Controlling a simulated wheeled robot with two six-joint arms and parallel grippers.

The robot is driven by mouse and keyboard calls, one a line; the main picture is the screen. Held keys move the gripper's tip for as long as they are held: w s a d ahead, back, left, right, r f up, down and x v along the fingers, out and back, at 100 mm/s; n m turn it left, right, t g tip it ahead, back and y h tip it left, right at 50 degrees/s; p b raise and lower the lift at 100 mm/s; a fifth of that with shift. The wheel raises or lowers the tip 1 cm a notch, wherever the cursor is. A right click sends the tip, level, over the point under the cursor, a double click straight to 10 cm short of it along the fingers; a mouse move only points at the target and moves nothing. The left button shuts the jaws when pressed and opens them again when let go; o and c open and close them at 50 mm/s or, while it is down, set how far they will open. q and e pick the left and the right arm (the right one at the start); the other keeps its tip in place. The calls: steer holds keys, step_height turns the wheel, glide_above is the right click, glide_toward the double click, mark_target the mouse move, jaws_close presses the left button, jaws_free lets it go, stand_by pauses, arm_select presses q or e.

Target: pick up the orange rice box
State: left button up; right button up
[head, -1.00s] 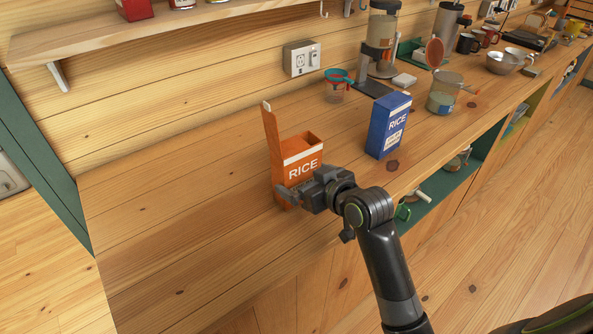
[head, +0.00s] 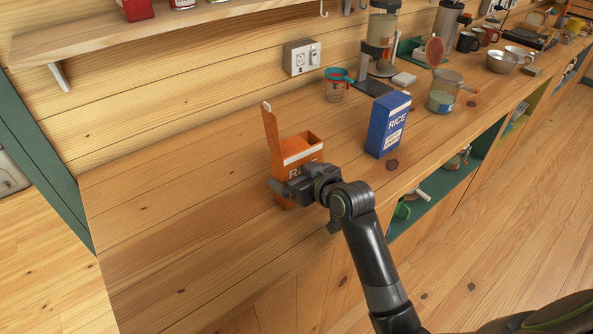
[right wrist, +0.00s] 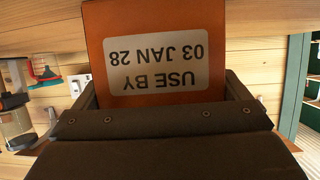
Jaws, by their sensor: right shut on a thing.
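The orange rice box (head: 301,149) stands upright on the wooden counter, its top flap raised at the left. My right gripper (head: 283,187) is at the near side of the box, low on it, and covers part of the word on its front. In the right wrist view the orange box (right wrist: 206,100) with a "USE BY 03 JAN 28" label fills the space between the fingers, and the gripper (right wrist: 160,95) is shut on it. Whether the box touches the counter is hard to tell. My left gripper is not in view.
A blue rice box (head: 388,125) stands to the right on the counter (head: 190,200). A measuring cup (head: 337,86), a glass jar (head: 444,92) and a coffee maker (head: 379,50) stand further back. A shelf (head: 150,30) is above at the left. The counter left of the orange box is clear.

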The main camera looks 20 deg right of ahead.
mark_target(292, 139)
steer(key=shift+r, duration=0.2)
steer(key=shift+r, duration=4.85)
